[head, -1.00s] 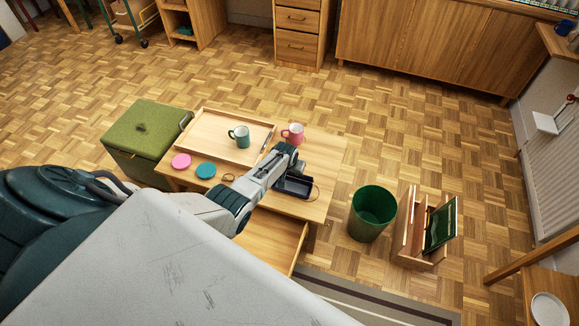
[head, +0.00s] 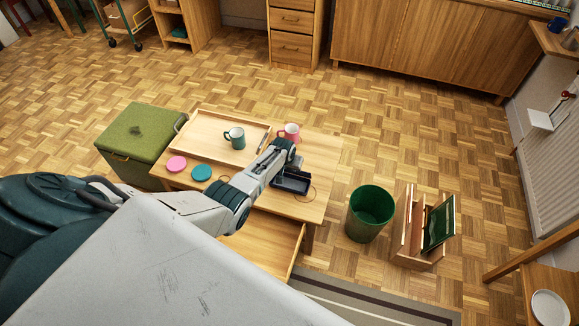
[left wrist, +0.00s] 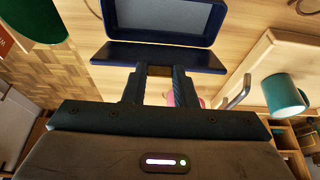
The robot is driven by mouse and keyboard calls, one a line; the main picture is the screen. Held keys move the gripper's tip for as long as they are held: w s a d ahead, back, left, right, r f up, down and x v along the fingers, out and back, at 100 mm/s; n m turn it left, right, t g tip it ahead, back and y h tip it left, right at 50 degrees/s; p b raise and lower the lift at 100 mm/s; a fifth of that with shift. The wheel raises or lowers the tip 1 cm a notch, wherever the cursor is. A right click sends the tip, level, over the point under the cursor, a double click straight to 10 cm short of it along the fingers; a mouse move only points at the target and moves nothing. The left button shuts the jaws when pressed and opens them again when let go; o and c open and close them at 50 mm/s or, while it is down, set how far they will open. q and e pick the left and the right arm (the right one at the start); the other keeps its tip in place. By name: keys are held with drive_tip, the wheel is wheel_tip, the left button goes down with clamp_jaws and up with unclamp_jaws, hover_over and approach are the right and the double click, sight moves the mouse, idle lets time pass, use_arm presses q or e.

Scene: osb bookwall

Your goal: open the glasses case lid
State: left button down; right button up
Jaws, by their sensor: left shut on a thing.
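The dark blue glasses case (head: 291,184) lies on the low wooden table, and its grey inside shows from above. In the left wrist view the case's grey-lined tray (left wrist: 165,17) is at the top, with the dark blue lid (left wrist: 115,55) standing along its near side, swung away from the opening. My left gripper (left wrist: 158,72) is shut on the lid's edge. In the head view the left gripper (head: 284,152) reaches over the far side of the case, and its fingertips are hard to make out. My right gripper is not in view.
A wooden tray (head: 205,127) with a teal mug (head: 235,138) is left of the case. A pink mug (head: 290,132) stands just behind the gripper. Pink (head: 176,164) and teal (head: 201,173) discs lie at the front left. A green bin (head: 370,212) stands right of the table.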

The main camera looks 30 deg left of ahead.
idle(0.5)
use_arm(q)
drive_tip(key=c, duration=1.2)
unclamp_jaws()
drive_tip(key=shift+o, duration=0.2)
drive_tip(key=shift+r, duration=0.1)
drive_tip(key=a+p+v, duration=0.1)
drive_tip(key=p+v, duration=0.1)
drive_tip(key=v, duration=0.8)
drive_tip(key=shift+s+d+r+p, duration=0.3)
drive_tip(key=shift+d+p, duration=0.1)
drive_tip(key=shift+d, duration=0.1)
drive_tip(key=shift+c, duration=0.5)
